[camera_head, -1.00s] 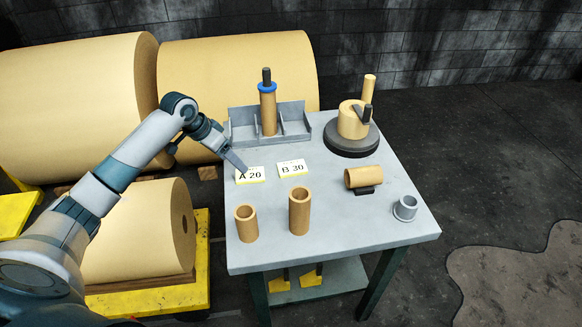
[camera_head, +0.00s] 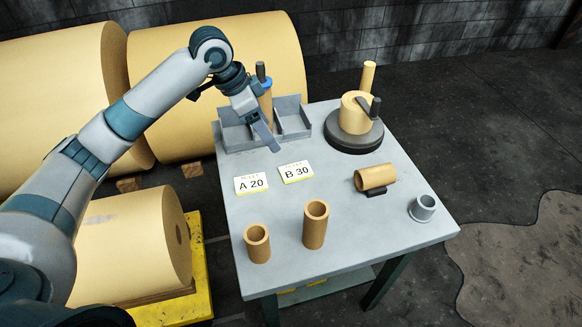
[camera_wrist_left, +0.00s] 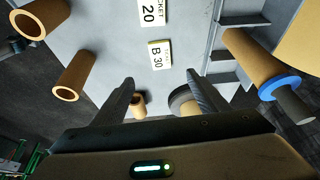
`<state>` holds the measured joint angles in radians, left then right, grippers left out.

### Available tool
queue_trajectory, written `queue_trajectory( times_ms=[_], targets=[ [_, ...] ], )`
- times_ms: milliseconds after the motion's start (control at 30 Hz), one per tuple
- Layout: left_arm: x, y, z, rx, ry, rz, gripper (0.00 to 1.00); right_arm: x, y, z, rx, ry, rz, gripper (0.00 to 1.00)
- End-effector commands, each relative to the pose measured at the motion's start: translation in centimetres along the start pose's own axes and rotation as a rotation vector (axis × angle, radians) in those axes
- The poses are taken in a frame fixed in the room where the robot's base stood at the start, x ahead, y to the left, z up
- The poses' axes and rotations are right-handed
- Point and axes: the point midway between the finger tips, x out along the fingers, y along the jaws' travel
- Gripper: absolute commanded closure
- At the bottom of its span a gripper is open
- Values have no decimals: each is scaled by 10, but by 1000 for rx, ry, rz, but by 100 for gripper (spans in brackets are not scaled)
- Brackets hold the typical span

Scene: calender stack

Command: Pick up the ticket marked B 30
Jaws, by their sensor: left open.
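The ticket marked B 30 (camera_head: 296,172) lies flat on the grey table, a white card with a yellow edge. It also shows in the left wrist view (camera_wrist_left: 159,55), ahead of the fingers. The ticket marked A 20 (camera_head: 251,184) lies to its left, and part of it shows in the left wrist view (camera_wrist_left: 152,13). My left gripper (camera_head: 272,150) is above the table, behind and slightly left of the B 30 ticket, apart from it. Its two fingers (camera_wrist_left: 162,92) are spread with nothing between them. My right gripper is not in view.
A grey divided tray (camera_head: 235,136) holds a tan roll with a blue ring (camera_head: 267,92) behind my gripper. A round dark base (camera_head: 354,138) carries a tan roll. Two upright tubes (camera_head: 316,226) (camera_head: 257,243), a lying tube (camera_head: 375,177) and a grey ring (camera_head: 422,208) stand around the tickets.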

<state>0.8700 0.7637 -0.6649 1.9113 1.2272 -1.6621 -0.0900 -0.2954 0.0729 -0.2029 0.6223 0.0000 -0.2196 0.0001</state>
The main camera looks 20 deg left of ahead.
Motion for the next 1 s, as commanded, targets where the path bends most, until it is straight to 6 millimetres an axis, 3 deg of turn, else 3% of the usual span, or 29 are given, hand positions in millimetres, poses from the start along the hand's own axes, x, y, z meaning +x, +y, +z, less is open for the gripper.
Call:
queue_trajectory(
  times_ms=[200,433,700,1000],
  targets=[
    [0,0,0,-1,0,0,33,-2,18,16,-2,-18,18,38],
    [13,0,0,-3,-1,3,33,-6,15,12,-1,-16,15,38],
    [56,1,-1,-3,-1,4,33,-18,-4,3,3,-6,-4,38],
    [106,0,0,-3,-1,2,33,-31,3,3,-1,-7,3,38]
  ],
)
